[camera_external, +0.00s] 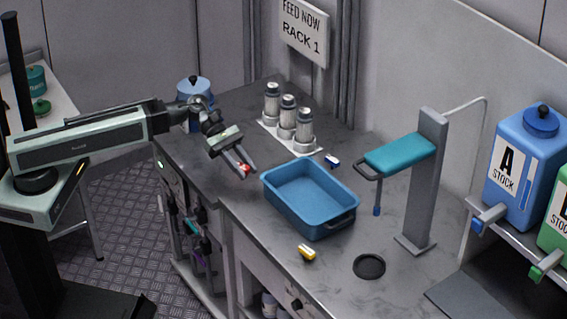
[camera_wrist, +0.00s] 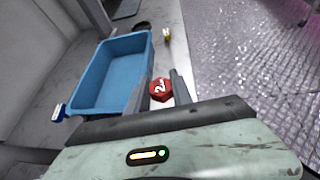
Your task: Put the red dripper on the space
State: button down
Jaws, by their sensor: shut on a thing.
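The red dripper (camera_external: 243,170) is between the fingers of my gripper (camera_external: 247,168), above the left part of the counter near its front edge. In the wrist view my gripper (camera_wrist: 160,90) is shut on the red dripper (camera_wrist: 158,89), whose end face carries a white "2". A dark round spot (camera_external: 369,266) lies in the counter at the lower right; it also shows in the wrist view (camera_wrist: 141,26). I cannot tell which place is the space.
A blue tray (camera_external: 322,224) stands right of my gripper. A yellow dripper (camera_external: 307,252) lies in front of it and a blue-and-white dripper (camera_external: 332,161) behind it. Several grey bottles stand on a white rack (camera_external: 270,135). A grey post (camera_external: 428,185) holds a teal arm.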

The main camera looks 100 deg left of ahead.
jog(key=s+d+m+g+h, duration=0.1)
jog(key=s+d+m, duration=0.1)
jog(key=b, duration=0.8)
send_over(210, 171)
notch_tip(210, 171, down, 8)
jog(key=shift+n, duration=0.4)
notch_tip(210, 171, down, 8)
jog(key=b, duration=0.8)
jog(key=shift+s+d+r, duration=0.1)
jog(key=shift+r, duration=0.1)
jog(key=shift+f, duration=0.2)
jog(key=c, duration=1.1)
grip_release()
jog(key=shift+r, duration=0.15)
